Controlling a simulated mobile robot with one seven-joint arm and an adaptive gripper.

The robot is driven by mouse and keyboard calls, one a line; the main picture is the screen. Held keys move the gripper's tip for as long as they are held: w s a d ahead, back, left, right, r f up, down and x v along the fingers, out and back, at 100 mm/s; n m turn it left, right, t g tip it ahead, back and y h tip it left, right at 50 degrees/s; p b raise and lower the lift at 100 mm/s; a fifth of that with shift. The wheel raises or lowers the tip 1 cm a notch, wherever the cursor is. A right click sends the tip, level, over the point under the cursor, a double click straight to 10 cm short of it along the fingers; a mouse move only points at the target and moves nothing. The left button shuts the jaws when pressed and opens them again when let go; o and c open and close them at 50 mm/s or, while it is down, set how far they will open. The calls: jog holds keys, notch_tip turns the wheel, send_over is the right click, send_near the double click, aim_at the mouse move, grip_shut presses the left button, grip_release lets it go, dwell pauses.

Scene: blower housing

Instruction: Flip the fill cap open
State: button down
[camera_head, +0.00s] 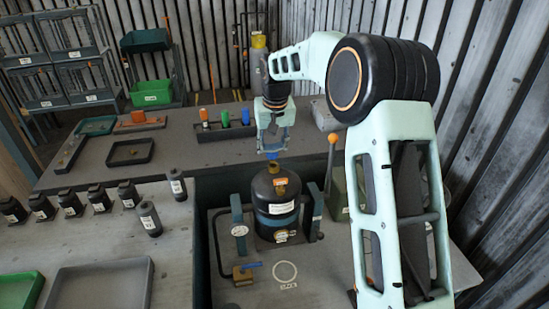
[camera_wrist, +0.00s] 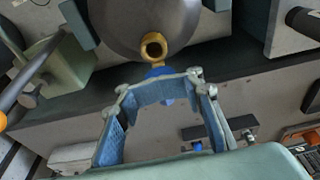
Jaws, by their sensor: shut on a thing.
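The dark round vessel (camera_head: 276,212) stands upright in the work bay, with a brass filler neck (camera_head: 280,183) on top. In the wrist view the brass neck (camera_wrist: 153,46) shows a dark, uncovered opening. A blue piece, seemingly the fill cap (camera_wrist: 158,73), is beside the neck, on the side toward my gripper. My gripper (camera_wrist: 161,88) has its blue-padded fingers closed in around the blue piece, partly hiding it. In the head view my gripper (camera_head: 271,148) is just behind and above the vessel. Whether the cap still joins the neck at a hinge is hidden.
Upright blue-grey brackets (camera_head: 238,215) flank the vessel closely. A lever with an orange knob (camera_head: 332,139) stands to its right. A valve with a blue handle (camera_head: 247,267) lies at front left. A back bench (camera_head: 190,168) holds trays and coloured cylinders.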

jog(key=shift+f, duration=0.5)
jog(key=shift+w+p+v, duration=0.25)
jog(key=shift+p+v, duration=0.65)
jog(key=shift+v, duration=0.4)
jog(key=p+v, duration=0.3)
jog(key=v, duration=0.3)
jog(key=shift+r, duration=0.1)
